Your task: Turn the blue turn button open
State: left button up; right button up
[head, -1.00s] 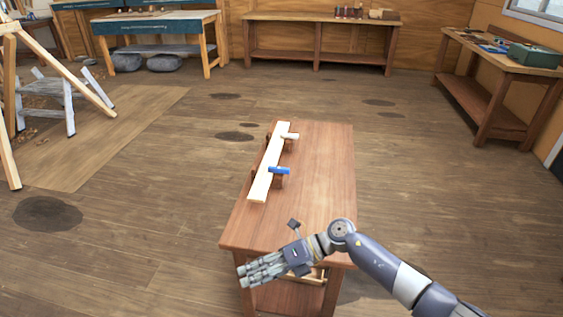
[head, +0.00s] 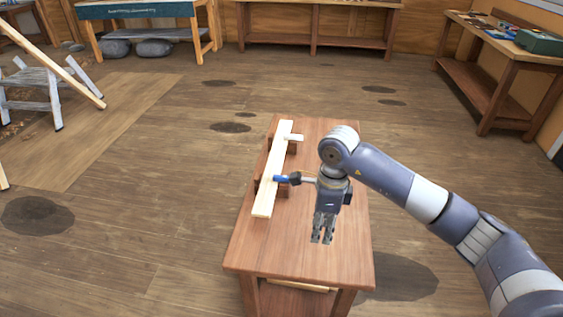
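The blue turn button (head: 281,178) lies across the long pale board (head: 267,197) on the wooden bench, pointing left to right. A dark part mounted on my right gripper overlaps its right end in the view, so I cannot tell if they touch. A white turn button (head: 293,138) sits across the board farther back. My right gripper (head: 322,241) hangs fingers down over the bench, to the right of and nearer than the blue button. Its fingers look close together and hold nothing visible; how far apart they are is unclear. My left gripper is out of view.
The bench top (head: 270,250) is clear in front and to the right of the board. Brown wooden blocks (head: 290,149) stand beside the board. Workbenches line the back and right, and a grey step stool (head: 40,80) stands at left. Open floor surrounds the bench.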

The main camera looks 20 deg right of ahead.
aim_at(279, 178)
jog(key=i, duration=1.05)
